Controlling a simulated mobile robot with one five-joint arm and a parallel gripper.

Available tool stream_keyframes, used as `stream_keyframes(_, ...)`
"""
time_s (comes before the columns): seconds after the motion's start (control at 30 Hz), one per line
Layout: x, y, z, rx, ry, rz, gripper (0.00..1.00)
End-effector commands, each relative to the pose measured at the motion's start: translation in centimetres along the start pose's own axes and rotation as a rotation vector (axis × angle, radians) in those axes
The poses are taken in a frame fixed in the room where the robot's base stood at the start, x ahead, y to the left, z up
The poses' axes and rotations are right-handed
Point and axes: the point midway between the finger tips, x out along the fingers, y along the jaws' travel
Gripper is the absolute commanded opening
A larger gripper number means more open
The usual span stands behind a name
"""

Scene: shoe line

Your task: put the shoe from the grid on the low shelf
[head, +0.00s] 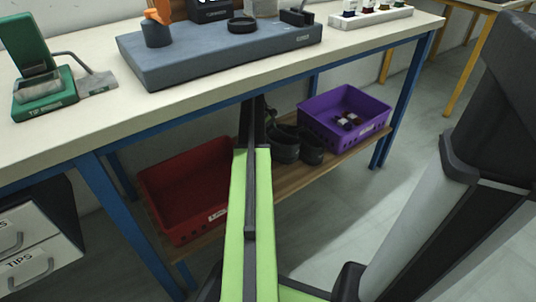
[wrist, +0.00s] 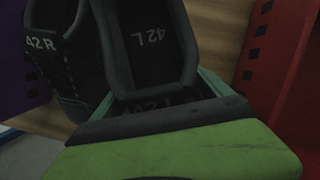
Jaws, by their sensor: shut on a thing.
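A black shoe marked 42 L (wrist: 145,45) fills the middle of the wrist view, its opening facing the camera. My gripper (wrist: 155,98) is shut on this shoe at its near end. A second dark shoe, marked 42 R (wrist: 65,60), is close beside it on the left. In the head view, dark shoes (head: 285,147) are at the wooden low shelf (head: 290,180) under the table, just right of my arm. My arm hides part of them and the fingertips there. I cannot tell whether the held shoe touches the shelf.
A red crate (head: 160,178) stands on the shelf left of my arm. A purple crate (head: 316,112) with small bottles stands right of the shoes. The tabletop (head: 95,127) and its blue frame (head: 120,220) are above and in front. A drawer unit (head: 35,250) is at lower left.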

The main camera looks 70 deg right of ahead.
Motion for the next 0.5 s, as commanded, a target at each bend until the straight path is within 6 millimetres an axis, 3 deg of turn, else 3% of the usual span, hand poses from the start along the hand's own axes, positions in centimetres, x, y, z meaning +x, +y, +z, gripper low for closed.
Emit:
stream_keyframes(0.3,4.2,-0.1,-1.1,0.0,0.0,0.0,0.25)
stream_keyframes(0.5,3.8,-0.1,-1.0,0.0,0.0,0.0,0.25)
